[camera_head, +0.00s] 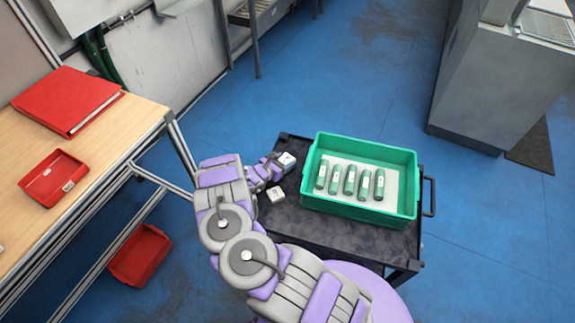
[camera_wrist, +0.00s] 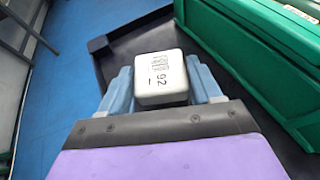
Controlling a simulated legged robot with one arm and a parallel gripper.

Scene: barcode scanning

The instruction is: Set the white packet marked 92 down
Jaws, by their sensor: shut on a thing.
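The white packet marked 92 (camera_wrist: 161,78) is between the two blue fingers of my gripper (camera_wrist: 160,88) in the wrist view, with its printed face toward the camera. My gripper is shut on it. In the head view the packet (camera_head: 287,159) shows at the tip of my gripper (camera_head: 280,163), over the far left corner of the black cart (camera_head: 331,238), left of the green crate. I cannot tell whether the packet touches the cart top.
A second white packet (camera_head: 276,195) lies on the cart beside my arm. The green crate (camera_head: 352,207) holds several green cylinders on a pale insert. A wooden table (camera_head: 110,132) with a red binder (camera_head: 68,100) and red tray (camera_head: 52,178) stands at left. Another red bin (camera_head: 140,255) sits below.

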